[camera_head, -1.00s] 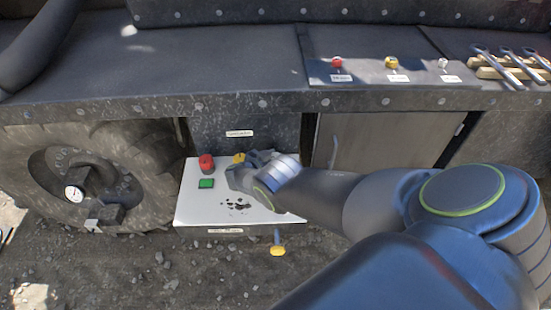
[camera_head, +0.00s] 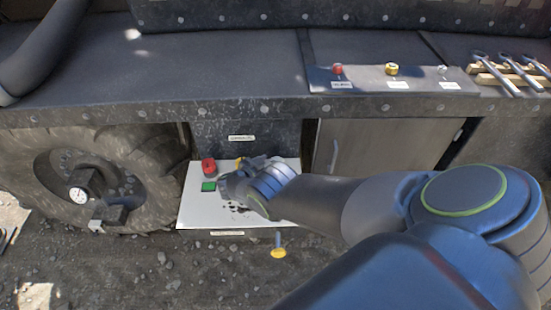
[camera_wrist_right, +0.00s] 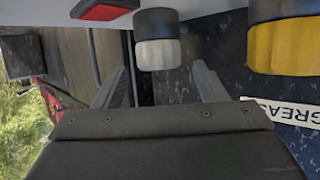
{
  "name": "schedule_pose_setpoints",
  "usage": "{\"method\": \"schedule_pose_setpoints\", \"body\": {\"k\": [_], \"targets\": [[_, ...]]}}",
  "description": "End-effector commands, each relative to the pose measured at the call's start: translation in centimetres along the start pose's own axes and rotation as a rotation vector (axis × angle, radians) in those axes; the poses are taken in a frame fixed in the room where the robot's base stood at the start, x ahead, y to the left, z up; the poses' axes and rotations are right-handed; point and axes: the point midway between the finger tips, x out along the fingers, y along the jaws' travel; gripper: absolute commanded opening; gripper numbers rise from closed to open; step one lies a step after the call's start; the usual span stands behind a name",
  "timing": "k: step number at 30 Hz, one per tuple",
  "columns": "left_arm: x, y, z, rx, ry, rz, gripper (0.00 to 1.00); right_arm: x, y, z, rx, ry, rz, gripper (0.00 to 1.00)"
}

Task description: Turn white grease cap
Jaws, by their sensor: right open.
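In the right wrist view, a grease cap with a dark body and pale white-grey end (camera_wrist_right: 158,52) stands ahead, between the lines of my two fingers. My right gripper (camera_wrist_right: 165,82) is open, and the fingers look short of the cap. A yellow cap (camera_wrist_right: 287,46) sits to its right, beside a label (camera_wrist_right: 290,112) reading "GREAS", cut off by the edge. In the head view, my right gripper (camera_head: 232,186) is over the white panel (camera_head: 197,214). The white cap near it cannot be made out there. My left gripper is not in view.
The panel also carries a red knob (camera_head: 208,166) and a green button (camera_head: 208,187). A yellow handle (camera_head: 278,253) hangs below it. A wheel (camera_head: 85,185) stands to the left. Red, yellow and white knobs line the ledge above, with wrenches (camera_head: 510,70) at the right.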

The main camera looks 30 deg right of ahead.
Motion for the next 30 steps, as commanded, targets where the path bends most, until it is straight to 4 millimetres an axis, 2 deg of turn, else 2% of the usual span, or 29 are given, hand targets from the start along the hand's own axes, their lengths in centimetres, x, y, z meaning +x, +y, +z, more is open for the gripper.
{"method": "schedule_pose_setpoints", "body": {"k": [1, 6, 12, 15, 21, 30], "targets": [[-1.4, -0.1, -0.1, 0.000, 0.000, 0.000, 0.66, -1.6, -0.1, -0.5, -0.002, -0.004, -0.003, 0.66], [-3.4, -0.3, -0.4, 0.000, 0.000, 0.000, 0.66, -5.7, 0.0, -0.5, -0.001, -0.004, -0.002, 0.66], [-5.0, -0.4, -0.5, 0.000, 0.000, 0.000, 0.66, -10.1, -0.1, -0.3, -0.001, -0.002, -0.003, 0.66], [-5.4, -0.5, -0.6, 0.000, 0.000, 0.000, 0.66, -11.6, 0.0, -0.2, 0.000, -0.001, -0.002, 0.66], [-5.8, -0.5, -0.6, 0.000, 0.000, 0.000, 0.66, -13.2, 0.0, -0.1, 0.001, 0.000, 0.000, 0.66], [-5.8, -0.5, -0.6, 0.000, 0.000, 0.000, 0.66, -13.3, 0.0, 0.0, 0.001, 0.000, 0.000, 0.66]]}}
